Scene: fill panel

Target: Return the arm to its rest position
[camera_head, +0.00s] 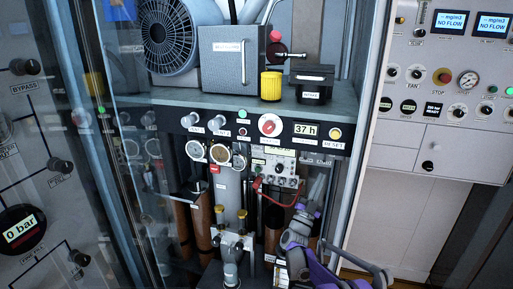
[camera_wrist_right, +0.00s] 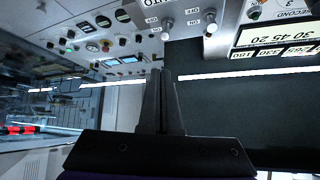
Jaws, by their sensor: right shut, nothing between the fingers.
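My right arm (camera_head: 300,248), purple and grey, comes in at the bottom of the head view, in front of the lower part of the open cabinet. Its fingers cannot be made out clearly there. In the right wrist view my right gripper (camera_wrist_right: 163,76) shows two dark fingers lying together, shut and empty. They point towards panels with knobs and labels, which appear upside down, and touch nothing that I can see. My left gripper is not in view.
The cabinet shelf (camera_head: 180,98) carries a fan (camera_head: 168,38), a grey box (camera_head: 228,52) and a yellow cylinder (camera_head: 271,86). Below are gauges (camera_head: 196,150) and a red cable (camera_head: 275,200). A white panel (camera_head: 425,150) stands right, a glass door (camera_head: 115,150) left.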

